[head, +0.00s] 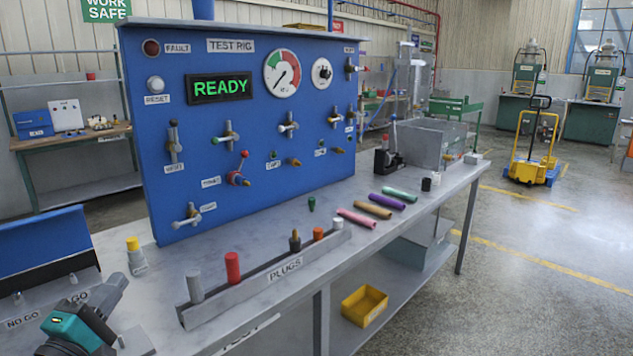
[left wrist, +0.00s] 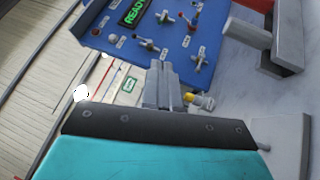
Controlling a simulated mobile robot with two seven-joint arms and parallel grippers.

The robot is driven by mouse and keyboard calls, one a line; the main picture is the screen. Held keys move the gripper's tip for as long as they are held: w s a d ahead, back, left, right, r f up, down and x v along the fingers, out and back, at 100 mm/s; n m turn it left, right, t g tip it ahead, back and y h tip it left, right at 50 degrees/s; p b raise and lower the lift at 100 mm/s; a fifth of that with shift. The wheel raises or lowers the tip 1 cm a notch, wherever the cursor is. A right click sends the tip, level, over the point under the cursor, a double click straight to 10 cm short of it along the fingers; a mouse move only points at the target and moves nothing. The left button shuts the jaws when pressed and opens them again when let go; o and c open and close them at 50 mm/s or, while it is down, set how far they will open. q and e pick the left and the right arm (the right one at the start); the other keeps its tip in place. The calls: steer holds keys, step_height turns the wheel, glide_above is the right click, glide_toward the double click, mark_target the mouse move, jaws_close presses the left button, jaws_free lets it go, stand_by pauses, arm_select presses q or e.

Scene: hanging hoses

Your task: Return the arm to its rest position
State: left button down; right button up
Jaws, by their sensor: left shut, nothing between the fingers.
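My left gripper (head: 116,284) is at the lower left of the head view, over the near left end of the bench. Its teal and black body is behind the grey fingers. In the left wrist view the fingers (left wrist: 164,78) are together with nothing between them. They are apart from the blue test rig panel (head: 240,230), whose display reads READY. A yellow-capped grey fitting (head: 136,256) stands on the bench beyond the gripper; it also shows just right of the fingers in the left wrist view (left wrist: 200,101). My right gripper is not in view.
A grey PLUGS rack (head: 285,268) holding several plugs runs along the bench's front edge. A blue-backed NO GO/GO stand (head: 45,245) is close to my left gripper. Coloured tubes, including a pink one (head: 356,218), lie farther right. A yellow bin (head: 364,306) is on the lower shelf.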

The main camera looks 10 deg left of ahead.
arm_select(q)
steer(key=s+d+f+m+g+h, duration=0.1)
steer(key=s+d+f+m+g, duration=0.2)
steer(key=d+f+m, duration=0.4)
steer(key=s+d+f+m+g, duration=0.2)
steer(key=d+f, duration=0.2)
steer(key=f, duration=0.5)
steer(key=s+d+f+m+g, duration=0.5)
steer(key=s+d+f+m, duration=0.5)
steer(key=s+m, duration=0.1)
steer(key=shift+s+d+f+m, duration=0.25)
steer(key=shift+f+m, duration=0.05)
steer(key=shift+f, duration=0.05)
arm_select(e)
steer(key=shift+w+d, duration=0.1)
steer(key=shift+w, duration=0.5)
